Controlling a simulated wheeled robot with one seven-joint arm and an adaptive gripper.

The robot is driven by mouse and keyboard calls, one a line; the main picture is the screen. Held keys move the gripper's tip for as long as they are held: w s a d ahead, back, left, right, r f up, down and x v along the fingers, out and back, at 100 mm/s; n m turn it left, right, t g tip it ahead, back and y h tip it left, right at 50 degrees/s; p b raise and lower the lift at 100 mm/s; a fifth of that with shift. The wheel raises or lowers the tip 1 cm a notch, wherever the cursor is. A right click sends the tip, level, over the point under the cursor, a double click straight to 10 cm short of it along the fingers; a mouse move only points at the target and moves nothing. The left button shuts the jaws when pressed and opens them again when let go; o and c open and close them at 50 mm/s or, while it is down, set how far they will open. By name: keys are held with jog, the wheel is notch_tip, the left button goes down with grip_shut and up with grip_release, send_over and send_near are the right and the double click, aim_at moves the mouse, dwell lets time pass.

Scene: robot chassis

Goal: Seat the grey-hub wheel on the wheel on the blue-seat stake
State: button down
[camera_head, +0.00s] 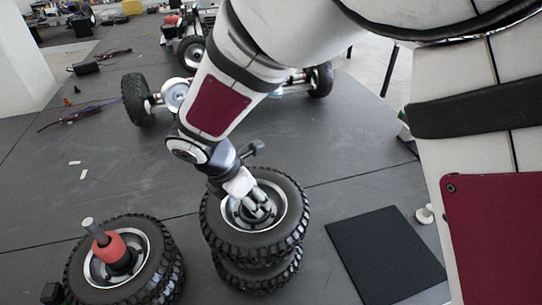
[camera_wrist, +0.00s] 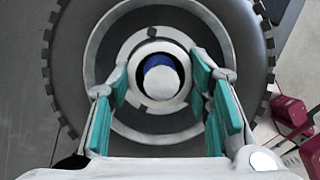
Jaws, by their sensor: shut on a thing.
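The grey-hub wheel (camera_head: 222,232), with a black knobbly tyre, is above another wheel (camera_head: 270,279) in the middle of the table. Whether the two touch is unclear in the head view. My gripper (camera_head: 259,208) reaches down into the upper wheel's hub and is shut on that wheel. In the wrist view, the wheel (camera_wrist: 76,62) fills the picture, and teal finger pads stand on both sides of its centre. The round white stake top (camera_wrist: 161,80) with a blue part shows inside the central hole. My gripper hides the stake in the head view.
A second stack of wheels (camera_head: 155,255) on a stake with a red collar (camera_head: 110,248) stands close by on the left. A black mat (camera_head: 385,252) lies to the right. A wheeled chassis (camera_head: 180,95) is behind. The table between is mostly clear.

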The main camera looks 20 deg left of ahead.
jog(key=shift+f+b, duration=2.05)
jog(key=shift+f, duration=1.65)
jog(key=shift+f+b, duration=0.3)
jog(key=shift+f, duration=0.15)
jog(key=shift+s+f, duration=0.1)
jog(key=shift+f, duration=0.3)
jog(key=c, duration=0.7)
grip_release()
jog(key=shift+c, duration=0.2)
jog(key=shift+d, duration=0.1)
jog(key=v, duration=1.2)
jog(key=shift+r, duration=0.15)
